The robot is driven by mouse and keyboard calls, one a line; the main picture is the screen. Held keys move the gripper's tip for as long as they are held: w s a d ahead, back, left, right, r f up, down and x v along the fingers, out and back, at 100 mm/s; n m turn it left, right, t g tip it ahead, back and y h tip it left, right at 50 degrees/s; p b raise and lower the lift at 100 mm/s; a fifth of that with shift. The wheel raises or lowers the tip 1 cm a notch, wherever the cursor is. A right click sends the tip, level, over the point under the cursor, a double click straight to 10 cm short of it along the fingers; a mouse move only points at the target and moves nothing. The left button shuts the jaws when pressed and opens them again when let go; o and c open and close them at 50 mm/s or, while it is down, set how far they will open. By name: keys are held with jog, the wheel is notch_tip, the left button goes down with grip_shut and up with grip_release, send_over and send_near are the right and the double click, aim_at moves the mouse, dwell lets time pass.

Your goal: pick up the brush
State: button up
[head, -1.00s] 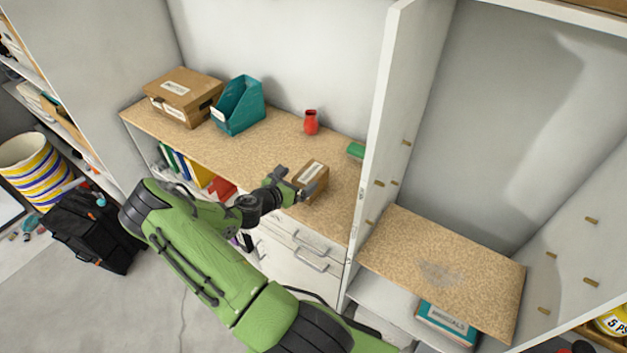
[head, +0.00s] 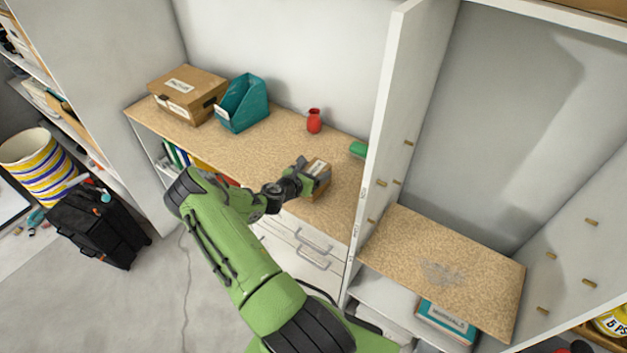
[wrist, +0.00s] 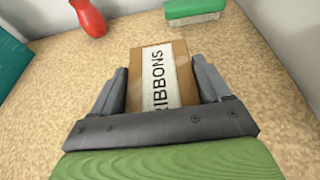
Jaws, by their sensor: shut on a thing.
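The brush (head: 358,149) has a green back and lies at the rear of the wood-topped counter, partly hidden by the tall white panel. In the wrist view the brush (wrist: 194,9) shows pale bristles and lies beyond the box, cut by the top edge. My gripper (head: 317,176) is at a small brown cardboard box (head: 319,166) labelled RIBBONS. In the wrist view my gripper (wrist: 160,82) has one finger on each side of the box (wrist: 178,62) and is shut on it. The brush is apart from my gripper.
A red vase (head: 314,121) stands left of the brush. A teal file holder (head: 243,103) and a larger cardboard box (head: 188,94) stand at the counter's left. The white panel (head: 392,120) rises close on the right.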

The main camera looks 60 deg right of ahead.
jog(key=shift+c, duration=0.8)
notch_tip(320, 180, up, 10)
